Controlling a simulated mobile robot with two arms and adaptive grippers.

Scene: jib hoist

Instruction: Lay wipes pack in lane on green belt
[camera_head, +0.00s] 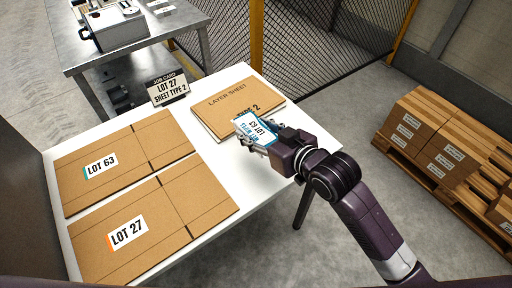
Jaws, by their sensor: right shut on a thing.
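The wipes pack (257,129) is a small white and blue pack with a LOT 63 label that reads upside down. My right gripper (263,142) is shut on it and holds it at the right side of the white table (213,158), in front of the layer sheet stack. The gripper hides part of the pack. I cannot tell whether the pack touches the table. My left gripper is not in view. No green belt or lane shows in this view.
Flat cartons marked LOT 63 (134,150) and LOT 27 (166,213) cover the table's left part. Behind them are a job card (167,88) and brown layer sheets (229,93). A grey bench (135,52), mesh fence (321,40) and loaded pallet (436,145) stand around.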

